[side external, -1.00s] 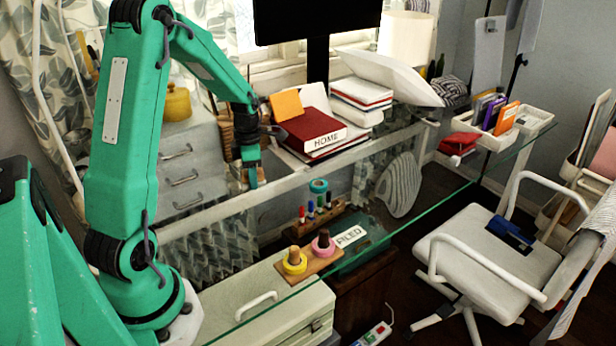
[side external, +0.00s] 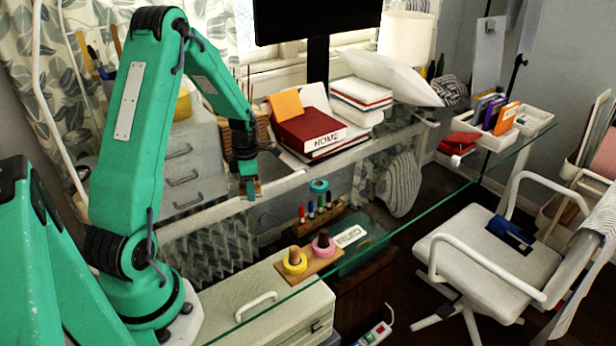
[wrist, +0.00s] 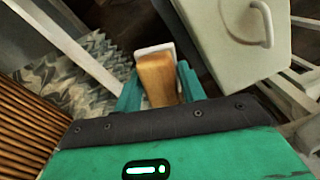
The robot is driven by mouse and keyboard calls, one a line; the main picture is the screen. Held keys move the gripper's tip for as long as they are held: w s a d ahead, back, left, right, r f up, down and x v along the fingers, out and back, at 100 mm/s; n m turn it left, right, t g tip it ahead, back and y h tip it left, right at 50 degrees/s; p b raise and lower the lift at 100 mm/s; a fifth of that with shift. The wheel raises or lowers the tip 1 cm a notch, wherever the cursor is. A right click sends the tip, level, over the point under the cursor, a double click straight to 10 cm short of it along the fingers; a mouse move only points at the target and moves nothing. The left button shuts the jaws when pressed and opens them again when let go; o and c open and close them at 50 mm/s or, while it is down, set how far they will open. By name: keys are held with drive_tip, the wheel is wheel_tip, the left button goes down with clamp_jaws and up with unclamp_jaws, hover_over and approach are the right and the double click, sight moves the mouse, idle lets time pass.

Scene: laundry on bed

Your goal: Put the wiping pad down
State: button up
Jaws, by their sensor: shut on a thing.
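The wiping pad (wrist: 156,78) has a tan wooden back and a white face at its far end. In the wrist view it sits between the two green fingers of my gripper (wrist: 158,92), which is shut on it. In the side view my gripper (side external: 250,188) points down over the left part of the glass desk, and only a small brown bit of the pad (side external: 258,187) shows beside the fingers. I cannot tell whether the pad touches the glass.
A wooden tape holder (side external: 312,264) and a marker stand (side external: 324,216) are on the glass nearer the camera. Red and white books (side external: 310,130) stand behind my gripper to the right. A slatted wooden holder (wrist: 22,120) is close at the left in the wrist view. Clear glass extends right.

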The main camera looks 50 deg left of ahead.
drive_tip(key=shift+f, duration=0.65)
drive_tip(key=o, duration=0.9)
drive_tip(key=shift+c, duration=0.2)
drive_tip(key=shift+r, duration=0.1)
drive_tip(key=shift+o, duration=0.4)
wheel_tip(320, 180, up, 13)
drive_tip(key=shift+r, duration=0.1)
